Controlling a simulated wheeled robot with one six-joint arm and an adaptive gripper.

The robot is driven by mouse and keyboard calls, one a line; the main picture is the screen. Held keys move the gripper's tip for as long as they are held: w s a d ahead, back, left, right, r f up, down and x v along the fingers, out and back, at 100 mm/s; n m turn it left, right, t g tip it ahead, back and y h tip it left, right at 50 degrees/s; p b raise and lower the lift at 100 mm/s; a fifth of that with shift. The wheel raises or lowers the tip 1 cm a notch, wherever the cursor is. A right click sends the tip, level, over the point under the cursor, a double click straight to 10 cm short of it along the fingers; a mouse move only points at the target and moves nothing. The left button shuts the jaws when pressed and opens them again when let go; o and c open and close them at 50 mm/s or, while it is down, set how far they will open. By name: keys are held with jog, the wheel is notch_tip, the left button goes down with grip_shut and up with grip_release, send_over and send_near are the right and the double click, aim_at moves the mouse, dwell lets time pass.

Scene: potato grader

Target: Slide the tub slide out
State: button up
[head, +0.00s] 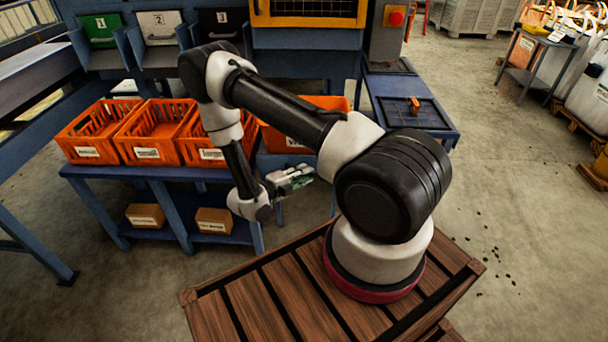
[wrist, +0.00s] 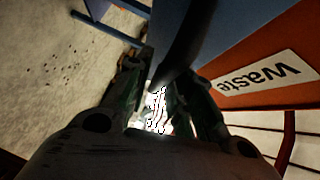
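An orange tub (head: 318,103) stands on the blue bench behind my arm in the head view. In the wrist view the orange tub (wrist: 288,45) fills the right side, with a white "Waste" label. A blue surface (wrist: 235,22) borders it; I cannot tell whether this is the tub slide or the bench edge. My gripper (head: 298,178) is low in front of the bench. In the wrist view a dark curved bar (wrist: 187,45) runs down between the fingertips of my gripper (wrist: 158,82). Whether they touch the bar is unclear.
Several orange crates (head: 88,153) stand in a row on the blue bench (head: 150,172), with cardboard boxes (head: 145,215) on its lower shelf. A blue side table (head: 420,112) is at the right. The concrete floor (head: 510,190) at right is mostly open, with dark bits scattered.

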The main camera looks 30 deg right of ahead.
jog(key=shift+d, duration=0.3)
jog(key=shift+c, duration=0.2)
grip_shut()
jog(key=s+a, duration=0.2)
jog(key=s, duration=0.1)
jog(key=s+a, duration=0.1)
jog(key=shift+s+f, duration=0.1)
jog(key=shift+s, duration=0.2)
jog(key=shift+o, duration=0.2)
grip_release()
jog(key=shift+a, duration=0.1)
